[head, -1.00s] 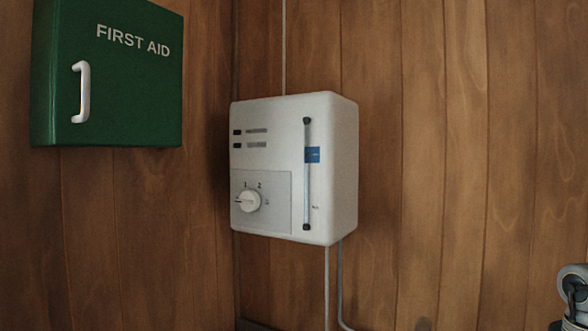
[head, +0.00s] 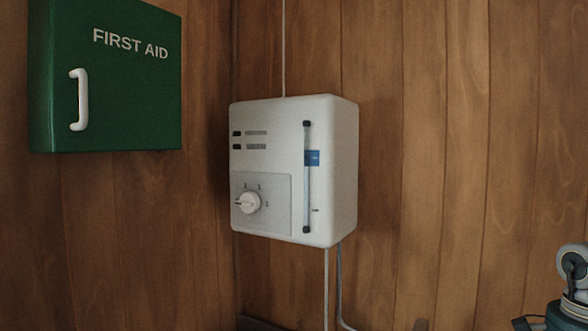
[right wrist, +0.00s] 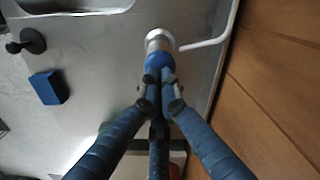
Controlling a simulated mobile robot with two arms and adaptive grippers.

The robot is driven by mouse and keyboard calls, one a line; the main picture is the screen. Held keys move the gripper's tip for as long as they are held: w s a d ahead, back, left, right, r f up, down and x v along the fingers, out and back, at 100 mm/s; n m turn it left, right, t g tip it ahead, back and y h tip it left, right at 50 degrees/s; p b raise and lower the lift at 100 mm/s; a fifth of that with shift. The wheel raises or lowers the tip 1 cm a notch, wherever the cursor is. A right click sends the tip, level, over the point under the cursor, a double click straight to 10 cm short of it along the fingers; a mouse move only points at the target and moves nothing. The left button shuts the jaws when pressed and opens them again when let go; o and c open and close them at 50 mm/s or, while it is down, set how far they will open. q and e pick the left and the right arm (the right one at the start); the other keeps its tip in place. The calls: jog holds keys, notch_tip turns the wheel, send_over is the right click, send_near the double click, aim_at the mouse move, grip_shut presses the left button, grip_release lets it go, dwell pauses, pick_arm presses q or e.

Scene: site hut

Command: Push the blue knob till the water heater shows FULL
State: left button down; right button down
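The white water heater (head: 270,180) hangs on the wooden wall in the head view. A tall sight tube (head: 307,180) runs down its front beside a blue label (head: 312,158). The tube looks pale blue; its level and the small marks are too blurred to read. A white dial (head: 248,202) sits at its lower left. In the right wrist view, the blue knob (right wrist: 158,62) is on the end of a silver tap body (right wrist: 159,41). My right gripper (right wrist: 160,80) is shut, its fingertips at the knob, seemingly touching it. My left gripper is out of view.
A blue block (right wrist: 48,88) and a dark plug (right wrist: 32,41) lie on the grey sink top (right wrist: 95,55). A green first aid cabinet (head: 110,100) hangs left of the heater.

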jog(key=shift+f+b, duration=1.75)
jog(key=shift+f, duration=0.75)
jog(key=shift+s+r, duration=0.1)
jog(key=shift+r+p, duration=1.65)
jog(key=shift+r, duration=0.8)
notch_tip(320, 180, up, 6)
jog(key=p, duration=0.4)
